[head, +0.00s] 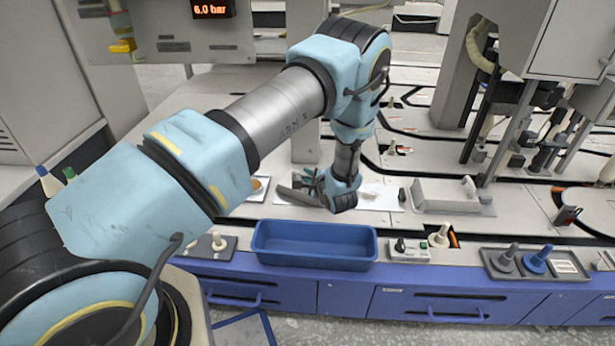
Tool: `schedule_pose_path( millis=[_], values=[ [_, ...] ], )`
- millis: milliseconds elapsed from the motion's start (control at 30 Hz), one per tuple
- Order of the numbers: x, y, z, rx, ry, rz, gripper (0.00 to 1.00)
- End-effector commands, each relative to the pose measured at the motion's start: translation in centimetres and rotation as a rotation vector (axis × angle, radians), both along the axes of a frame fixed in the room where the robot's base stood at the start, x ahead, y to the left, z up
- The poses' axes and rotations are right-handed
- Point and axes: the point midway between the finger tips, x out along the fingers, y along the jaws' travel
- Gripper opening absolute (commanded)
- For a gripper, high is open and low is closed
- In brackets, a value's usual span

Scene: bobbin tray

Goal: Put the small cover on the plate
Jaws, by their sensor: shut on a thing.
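My gripper (308,184) is in the middle of the head view, low over the worktable behind the blue bin. Its fingers are shut on a grey, flat-looking piece (289,194), which seems to be the small cover. My wrist hides much of this piece, so I cannot tell whether it touches the surface below. A pale, flat plate (391,203) lies just right of my wrist, partly hidden by it. A small dark knob stands by the plate's right end.
A blue bin (315,264) stands at the table's front edge. A longer grey cover with a knob (446,196) sits to the right. A tray with grey and blue bobbins (490,275) is at the front right. A small switch box (408,254) stands right of the bin.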

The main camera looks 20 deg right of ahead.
Motion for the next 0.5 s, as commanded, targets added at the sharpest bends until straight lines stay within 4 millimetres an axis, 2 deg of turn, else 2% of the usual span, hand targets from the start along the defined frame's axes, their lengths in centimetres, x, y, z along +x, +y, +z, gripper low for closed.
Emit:
schedule_pose_path(
  millis=[167,200,433,500],
  values=[
    [0.02,-0.02,-0.32,0.001,-0.002,-0.001,0.00],
    [-0.01,-0.01,-0.25,0.001,0.000,0.000,0.22],
    [-0.02,0.03,-0.29,0.001,0.001,0.000,0.47],
    [-0.05,0.06,-0.32,0.002,0.002,0.000,0.47]
  ],
)
